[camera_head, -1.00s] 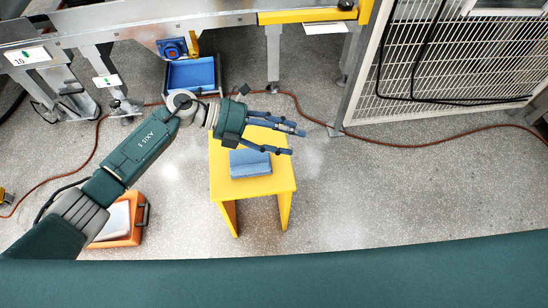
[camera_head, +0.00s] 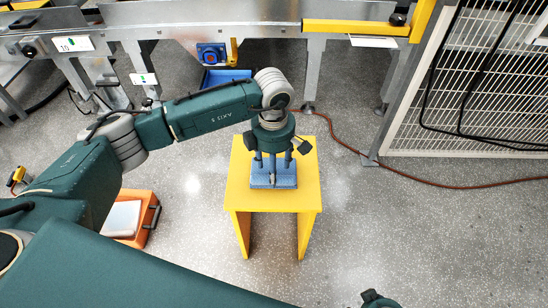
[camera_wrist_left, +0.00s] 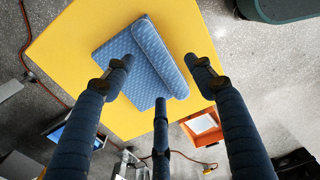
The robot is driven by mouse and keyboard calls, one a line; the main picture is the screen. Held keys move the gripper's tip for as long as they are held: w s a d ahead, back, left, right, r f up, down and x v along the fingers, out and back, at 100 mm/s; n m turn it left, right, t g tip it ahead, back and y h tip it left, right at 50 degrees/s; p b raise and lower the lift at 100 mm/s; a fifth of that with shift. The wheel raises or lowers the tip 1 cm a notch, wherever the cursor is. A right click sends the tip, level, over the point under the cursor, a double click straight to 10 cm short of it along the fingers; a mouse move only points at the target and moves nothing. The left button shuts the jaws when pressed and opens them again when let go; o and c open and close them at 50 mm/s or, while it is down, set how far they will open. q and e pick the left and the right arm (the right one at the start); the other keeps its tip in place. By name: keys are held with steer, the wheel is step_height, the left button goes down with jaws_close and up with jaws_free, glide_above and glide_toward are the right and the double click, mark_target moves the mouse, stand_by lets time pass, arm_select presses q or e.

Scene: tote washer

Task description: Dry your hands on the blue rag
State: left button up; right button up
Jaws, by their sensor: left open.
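The blue rag (camera_head: 264,182) lies folded on the yellow stool (camera_head: 305,192). In the left wrist view the rag (camera_wrist_left: 140,50) shows a quilted pattern and a thick rolled or folded edge on its right side. My left gripper (camera_head: 273,178) points down over the rag, its fingers hiding part of it. In the left wrist view my left gripper (camera_wrist_left: 157,78) is open, with two fingers on either side of the rag and a third below it. Whether the fingertips touch it I cannot tell.
An orange case (camera_head: 146,212) with a pale top stands on the floor left of the stool. A blue bin (camera_head: 226,76) sits below the metal conveyor frame behind.

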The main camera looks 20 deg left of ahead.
arm_select(q)
steer(key=shift+f, duration=1.6)
arm_select(e)
steer(key=shift+w+r, duration=0.2)
steer(key=shift+r, duration=0.45)
arm_select(q)
steer(key=c, duration=1.3)
steer(key=o, duration=1.3)
steer(key=shift+r, duration=0.1)
arm_select(e)
steer(key=shift+d+f, duration=0.1)
